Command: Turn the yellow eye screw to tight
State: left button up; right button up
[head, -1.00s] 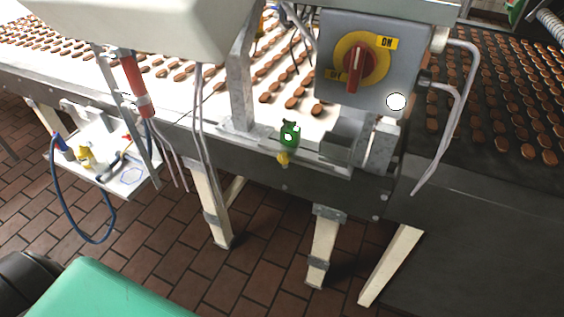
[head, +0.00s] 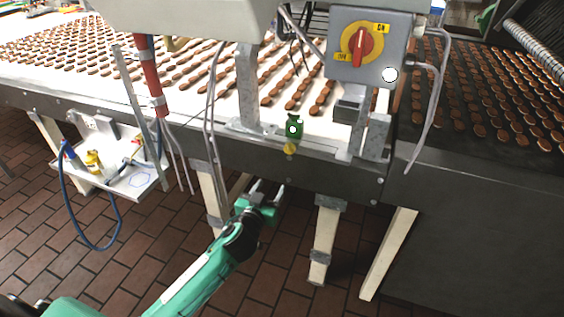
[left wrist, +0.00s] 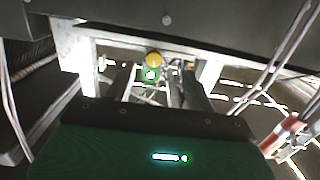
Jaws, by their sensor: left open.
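The yellow eye screw (head: 290,149) sits on the front rail of the conveyor, just below a small green part (head: 294,127). In the left wrist view the yellow eye screw (left wrist: 154,59) shows near the middle, with the green part (left wrist: 151,76) close beside it. My left gripper (head: 267,189) is open and empty, below and slightly left of the screw, apart from it. In the left wrist view the screw appears between and beyond the dark fingers. The screw's thread is hidden. My right gripper is not in view.
The grey switch box (head: 369,48) with a red knob is above right of the screw. Grey cables and a red-sleeved pipe (head: 150,75) hang at the left. A white shelf (head: 137,181) holds small items. The space in front of the rail is open above the brick floor.

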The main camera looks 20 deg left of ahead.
pick_arm(q)
notch_tip(320, 180, up, 3)
jog(key=p, duration=0.2)
send_near(288, 151)
jog(key=shift+t, duration=0.3)
jog(key=w, duration=0.7)
jog(key=shift+d+f, duration=0.2)
jog(key=shift+f, duration=0.05)
jog(key=shift+w, duration=0.75)
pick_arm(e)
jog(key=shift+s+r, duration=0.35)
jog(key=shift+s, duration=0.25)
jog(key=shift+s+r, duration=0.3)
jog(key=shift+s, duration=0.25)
pick_arm(q)
jog(key=c, duration=1)
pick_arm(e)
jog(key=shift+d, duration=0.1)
